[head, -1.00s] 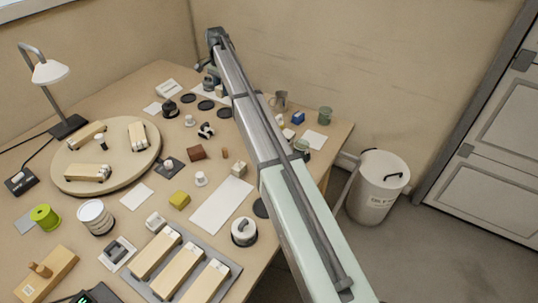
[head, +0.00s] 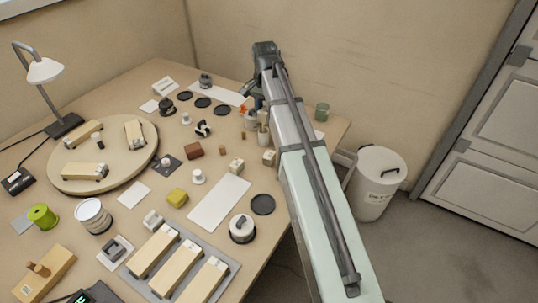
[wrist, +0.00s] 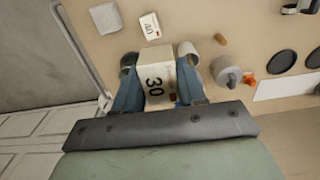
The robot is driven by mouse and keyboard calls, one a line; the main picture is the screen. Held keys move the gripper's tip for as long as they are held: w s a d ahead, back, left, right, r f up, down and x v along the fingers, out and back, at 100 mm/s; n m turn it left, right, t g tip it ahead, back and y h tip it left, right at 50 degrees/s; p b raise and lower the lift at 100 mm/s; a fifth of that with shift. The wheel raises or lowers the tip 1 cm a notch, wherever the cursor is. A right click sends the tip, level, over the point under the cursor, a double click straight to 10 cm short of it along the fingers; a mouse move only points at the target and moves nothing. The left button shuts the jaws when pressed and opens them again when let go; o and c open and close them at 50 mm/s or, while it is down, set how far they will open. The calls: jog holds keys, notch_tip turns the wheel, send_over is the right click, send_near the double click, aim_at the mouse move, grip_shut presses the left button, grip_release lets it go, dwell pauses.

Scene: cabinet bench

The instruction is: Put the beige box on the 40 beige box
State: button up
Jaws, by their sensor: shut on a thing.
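My gripper (wrist: 158,88) is shut on a beige box (wrist: 154,62) marked 30, held between the two blue-grey fingers in the wrist view. The beige box marked 40 (wrist: 150,27) sits on the bench just beyond the held box, towards the top of the wrist view, apart from it. A small beige box (head: 269,157) beside my arm in the head view looks like the same 40 box. In the head view my arm reaches over the far right of the bench. I cannot make out the fingertips and held box clearly there.
A pale square item (wrist: 105,18) lies left of the 40 box. A grey mug (wrist: 227,75) and a brown cylinder (wrist: 220,40) stand to the right. Another small beige box (head: 236,166) is near the white sheet (head: 218,203). A green cup (head: 322,111) stands near the bench edge.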

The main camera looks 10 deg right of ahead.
jog(key=s, duration=0.2)
send_near(269, 154)
jog(key=shift+f, duration=3)
jog(key=shift+f, duration=0.1)
jog(key=o, duration=1.1)
notch_tip(269, 154, up, 12)
jog(key=shift+r, duration=0.1)
